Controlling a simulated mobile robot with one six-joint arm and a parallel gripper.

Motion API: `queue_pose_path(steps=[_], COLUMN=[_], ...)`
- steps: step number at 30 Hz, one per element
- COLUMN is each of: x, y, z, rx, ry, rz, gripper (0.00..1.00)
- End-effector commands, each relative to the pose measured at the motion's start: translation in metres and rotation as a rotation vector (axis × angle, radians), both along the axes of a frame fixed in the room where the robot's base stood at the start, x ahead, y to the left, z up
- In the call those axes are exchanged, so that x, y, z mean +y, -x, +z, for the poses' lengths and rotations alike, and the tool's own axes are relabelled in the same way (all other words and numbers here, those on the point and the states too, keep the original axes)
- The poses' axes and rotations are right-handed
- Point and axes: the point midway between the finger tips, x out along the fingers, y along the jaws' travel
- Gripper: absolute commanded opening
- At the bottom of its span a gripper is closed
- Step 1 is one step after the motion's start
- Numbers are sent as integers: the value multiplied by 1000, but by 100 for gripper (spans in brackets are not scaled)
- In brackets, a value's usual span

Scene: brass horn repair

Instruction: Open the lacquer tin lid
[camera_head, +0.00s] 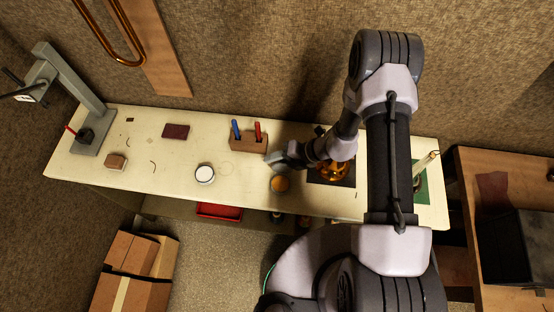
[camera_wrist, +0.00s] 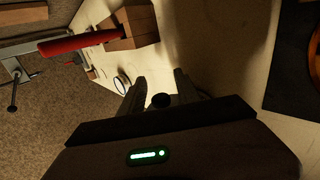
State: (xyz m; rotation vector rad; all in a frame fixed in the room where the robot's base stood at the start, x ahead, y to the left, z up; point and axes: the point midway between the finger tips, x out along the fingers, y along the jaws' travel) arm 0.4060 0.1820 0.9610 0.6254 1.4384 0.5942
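Two round containers stand on the bench, and I cannot tell for certain which is the lacquer tin. The other is a short round thing with an amber top (camera_head: 280,184), just in front of my gripper (camera_head: 274,160). In the wrist view my gripper (camera_wrist: 159,86) has its fingers apart. A small dark round thing (camera_wrist: 160,101) shows between them; I cannot tell what it is or whether it is touched.
A wooden block (camera_head: 248,143) holding blue- and red-handled tools stands behind my gripper. A brass part (camera_head: 334,171) on a dark mat lies right, partly hidden by my arm. A grey stand (camera_head: 88,120) is at the bench's left end. The front left bench is mostly clear.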

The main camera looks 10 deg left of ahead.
Motion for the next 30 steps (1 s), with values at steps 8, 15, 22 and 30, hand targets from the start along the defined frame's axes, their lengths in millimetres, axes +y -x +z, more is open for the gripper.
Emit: queue_pose_path(steps=[8, 15, 22, 30], x=[-3, -38, -76, -112], y=[-1, 1, 4, 7], z=[3, 38, 77, 114], rx=[-1, -2, -3, -2], ry=[0, 0, 0, 0], rz=[-1, -4, -3, -1], gripper=[39, 39, 39, 39])
